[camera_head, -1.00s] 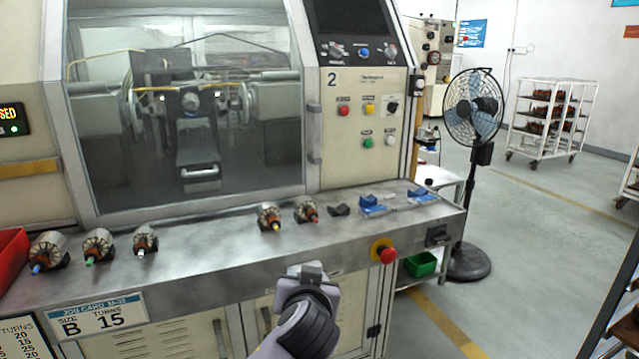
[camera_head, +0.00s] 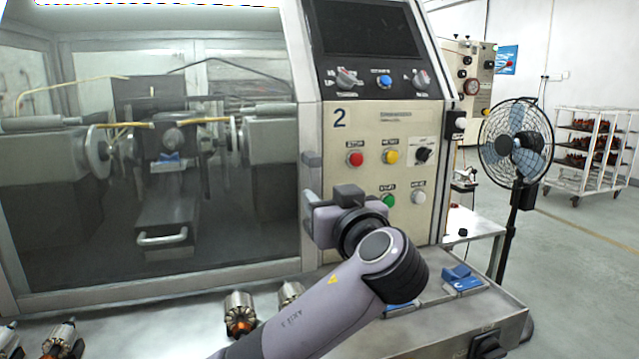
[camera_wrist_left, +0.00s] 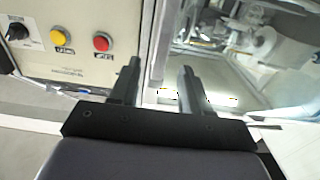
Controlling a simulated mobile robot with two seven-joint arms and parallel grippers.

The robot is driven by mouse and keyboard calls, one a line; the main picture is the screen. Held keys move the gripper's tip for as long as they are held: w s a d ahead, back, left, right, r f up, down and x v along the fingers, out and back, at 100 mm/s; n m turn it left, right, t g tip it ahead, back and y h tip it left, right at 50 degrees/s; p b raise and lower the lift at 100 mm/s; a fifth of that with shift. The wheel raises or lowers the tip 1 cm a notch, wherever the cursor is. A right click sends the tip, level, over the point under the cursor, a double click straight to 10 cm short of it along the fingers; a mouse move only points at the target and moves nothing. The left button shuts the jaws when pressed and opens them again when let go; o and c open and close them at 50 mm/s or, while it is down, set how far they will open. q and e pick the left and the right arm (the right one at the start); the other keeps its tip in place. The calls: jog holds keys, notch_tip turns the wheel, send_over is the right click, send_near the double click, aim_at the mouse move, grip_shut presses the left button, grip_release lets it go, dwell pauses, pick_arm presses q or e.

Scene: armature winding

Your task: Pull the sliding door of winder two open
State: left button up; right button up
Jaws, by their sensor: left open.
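Winder two's sliding door (camera_head: 70,275) is a clear panel in a grey metal frame. It covers the opening and looks closed, with its right edge against the control panel. A grey bracket (camera_head: 312,158) shows at that edge; the part below it is hidden behind my gripper. My left gripper (camera_head: 322,212) is in front of the door's right edge, low beside the panel marked 2. In the left wrist view the two dark fingers of my left gripper (camera_wrist_left: 160,66) are apart, with the pale door edge (camera_wrist_left: 158,45) beyond and between them. Contact cannot be told. My right gripper is not in view.
The control panel (camera_head: 370,225) with red, yellow and green buttons is just right of my gripper. Armatures (camera_head: 240,315) stand on the metal ledge (camera_head: 170,320) below the door. Blue blocks (camera_head: 462,280) lie on the ledge's right. A fan (camera_head: 517,142) stands further right.

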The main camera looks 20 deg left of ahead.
aim_at(316, 189)
pick_arm(q)
jog(key=p+x, duration=0.1)
jog(key=x, duration=0.4)
jog(key=shift+a+r+p, duration=0.1)
jog(key=shift+r+p, duration=0.05)
jog(key=shift+p, duration=0.2)
jog(key=shift+w+a, duration=0.35)
jog(key=shift+w, duration=0.15)
grip_shut()
